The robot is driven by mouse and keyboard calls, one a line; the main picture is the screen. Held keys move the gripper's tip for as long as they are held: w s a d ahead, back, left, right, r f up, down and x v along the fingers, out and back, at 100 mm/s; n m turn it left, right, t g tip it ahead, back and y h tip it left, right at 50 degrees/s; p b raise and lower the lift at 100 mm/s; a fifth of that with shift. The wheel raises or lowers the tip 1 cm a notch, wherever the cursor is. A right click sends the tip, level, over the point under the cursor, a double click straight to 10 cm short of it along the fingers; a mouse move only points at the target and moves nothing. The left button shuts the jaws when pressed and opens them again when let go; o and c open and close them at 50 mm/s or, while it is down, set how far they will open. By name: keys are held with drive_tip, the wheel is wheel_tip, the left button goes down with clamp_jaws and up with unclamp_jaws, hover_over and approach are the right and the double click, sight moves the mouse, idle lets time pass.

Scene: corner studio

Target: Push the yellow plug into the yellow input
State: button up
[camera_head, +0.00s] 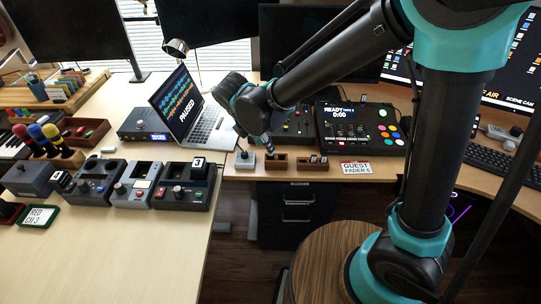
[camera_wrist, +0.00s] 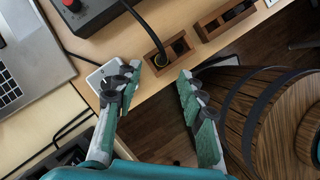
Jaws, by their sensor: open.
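My gripper (camera_wrist: 168,74) is open in the wrist view, with nothing visible between its fingers. In the head view my gripper (camera_head: 268,149) is small and partly hidden by its own wrist, over the near edge of the back desk. Just beyond the fingertips in the wrist view is a small wooden holder (camera_wrist: 183,46); it also shows in the head view (camera_head: 277,168). A dark plug with a black cable (camera_wrist: 158,52) stands in the holder's left part, near the left fingertip. I cannot tell whether it has yellow markings. I cannot make out the yellow input.
A second wooden holder (camera_head: 312,166) lies to the right. A small pale box (camera_head: 245,160) sits left of the first holder. Control consoles (camera_head: 358,128) stand behind, and an open laptop (camera_head: 188,110) is left. A wooden barrel (camera_wrist: 262,120) and open floor lie below the desk edge.

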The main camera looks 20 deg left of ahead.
drive_tip(key=x, duration=0.5)
drive_tip(key=shift+w+d, duration=0.15)
clamp_jaws()
